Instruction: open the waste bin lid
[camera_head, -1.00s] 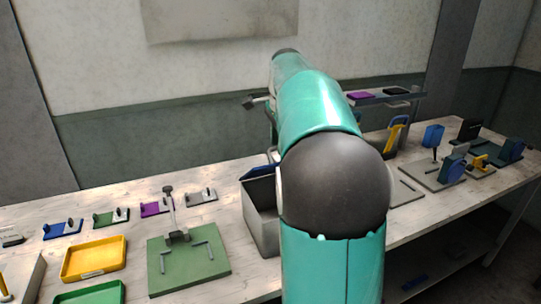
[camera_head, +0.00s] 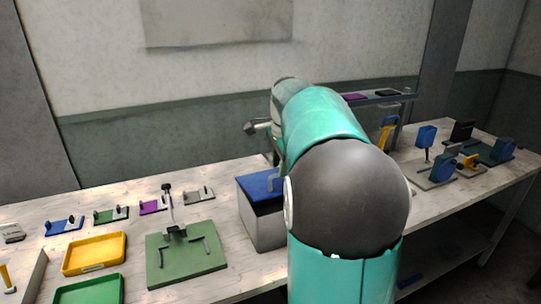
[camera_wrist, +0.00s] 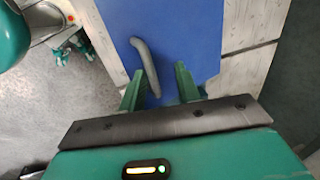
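The waste bin is a grey box (camera_head: 262,229) on the bench, left of my arm in the head view. Its blue lid (camera_head: 257,189) lies flat over the top and looks shut. In the wrist view the blue lid (camera_wrist: 205,30) fills the middle, with a curved grey handle (camera_wrist: 147,66) on it. My gripper (camera_wrist: 158,82) is open over the lid, its green fingers apart. The handle's near end lies between the fingers, closer to the left one; I cannot tell whether they touch. My arm hides the gripper and part of the bin in the head view.
A green plate with a toggle clamp (camera_head: 186,262) stands left of the bin, with a yellow tray (camera_head: 95,254) and green tray (camera_head: 90,291) further left. Small fixtures line the back. Blue-handled devices (camera_head: 440,168) and a raised shelf (camera_head: 385,97) are at right.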

